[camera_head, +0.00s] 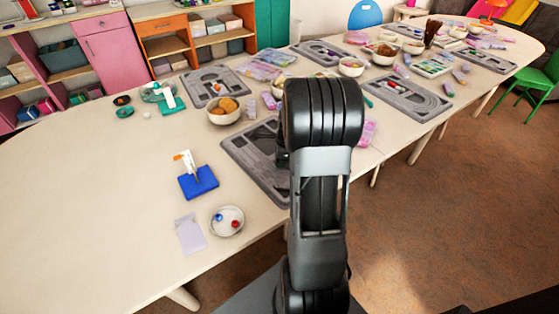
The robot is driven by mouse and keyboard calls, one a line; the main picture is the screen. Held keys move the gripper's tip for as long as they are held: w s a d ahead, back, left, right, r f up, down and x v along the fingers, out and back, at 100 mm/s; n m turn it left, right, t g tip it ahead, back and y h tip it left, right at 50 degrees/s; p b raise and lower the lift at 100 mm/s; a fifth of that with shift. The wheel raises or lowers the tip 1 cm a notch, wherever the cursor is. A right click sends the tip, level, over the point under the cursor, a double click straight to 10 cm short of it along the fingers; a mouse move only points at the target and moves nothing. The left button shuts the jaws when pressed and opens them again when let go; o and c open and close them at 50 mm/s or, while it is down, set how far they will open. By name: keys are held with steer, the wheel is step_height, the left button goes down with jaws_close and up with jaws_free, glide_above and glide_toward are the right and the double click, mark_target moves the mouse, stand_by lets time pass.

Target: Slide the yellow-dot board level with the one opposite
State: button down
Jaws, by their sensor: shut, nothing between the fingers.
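Several grey bead boards lie on the long table. The near board (240,143) is partly hidden behind my arm, which covers its right side. Across the table from it lies another grey board (196,87) with small beads on it. Farther right are a near-side board (433,108) and a far-side board (313,46). One more board (500,67) lies near the far right end. I cannot make out a yellow dot on any of them.
A bowl of orange items (223,117) stands between the near and opposite boards. A blue holder (199,184), a bowl with beads (227,222) and a pale card (190,234) are at the near left. The table's left part (80,210) is clear.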

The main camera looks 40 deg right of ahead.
steer(key=s+d, duration=0.2)
steer(key=d, duration=0.1)
steer(key=s+d, duration=0.2)
steer(key=d, duration=0.1)
steer(key=s+d, duration=0.2)
steer(key=d, duration=0.1)
steer(key=shift+s+d+r, duration=0.1)
steer(key=shift+s+d, duration=0.15)
steer(key=shift+d, duration=0.1)
steer(key=w+a+r+n+h+p, duration=0.15)
steer(key=a+r+n+p, duration=0.45)
steer(key=a+r+n, duration=0.8)
steer(key=s+a+r+n+t+p, duration=0.1)
steer(key=s+a+r+n+p, duration=0.1)
steer(key=a, duration=0.6)
steer(key=s+a+r+n+t+p, duration=0.1)
steer(key=s+a+r+n+p, duration=0.2)
steer(key=a+r+n, duration=0.4)
steer(key=shift+s+a+r+n, duration=0.2)
steer(key=shift+s+a+n, duration=0.2)
steer(key=shift+s+n, duration=0.45)
steer(key=shift+w, duration=0.15)
